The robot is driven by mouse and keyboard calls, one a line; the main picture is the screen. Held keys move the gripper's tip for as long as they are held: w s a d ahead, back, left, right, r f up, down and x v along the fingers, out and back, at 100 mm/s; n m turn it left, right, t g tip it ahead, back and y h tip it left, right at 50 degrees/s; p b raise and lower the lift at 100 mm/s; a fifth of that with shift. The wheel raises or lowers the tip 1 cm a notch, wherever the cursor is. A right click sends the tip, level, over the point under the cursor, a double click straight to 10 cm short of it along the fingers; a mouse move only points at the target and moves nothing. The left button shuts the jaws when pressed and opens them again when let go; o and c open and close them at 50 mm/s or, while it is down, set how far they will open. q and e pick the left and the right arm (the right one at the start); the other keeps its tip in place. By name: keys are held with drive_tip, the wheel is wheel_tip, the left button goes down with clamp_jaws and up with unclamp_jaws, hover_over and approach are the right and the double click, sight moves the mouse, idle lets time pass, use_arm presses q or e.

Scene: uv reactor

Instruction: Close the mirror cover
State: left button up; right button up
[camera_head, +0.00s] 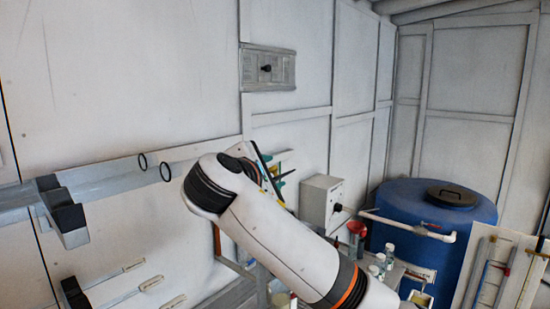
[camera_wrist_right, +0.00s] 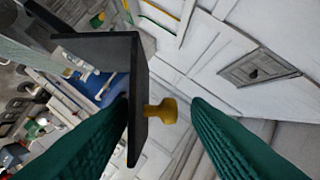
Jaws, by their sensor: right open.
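The mirror cover appears to be the dark panel (camera_wrist_right: 140,75) with a yellow knob (camera_wrist_right: 162,112) in the right wrist view. It is seen at a steep angle. My right gripper (camera_wrist_right: 160,106) has two teal ribbed fingers, set apart. The knob shows between the fingertips; I cannot tell whether either finger touches it. The left finger overlaps the panel's edge in the picture. In the head view my right arm hides most of this area; only bits of the teal right gripper (camera_head: 284,177) show behind the wrist. My left gripper is not in view.
A clear tube with black rings (camera_head: 112,178) and dark brackets are on the left. A grey control box (camera_head: 320,203), a blue tank (camera_head: 430,225) and small bottles (camera_head: 381,262) stand at the right. A wall plate (camera_head: 267,68) is above.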

drive_tip(key=shift+p+x, duration=0.5)
drive_tip(key=shift+x, duration=0.85)
drive_tip(key=shift+c, duration=0.5)
clamp_jaws()
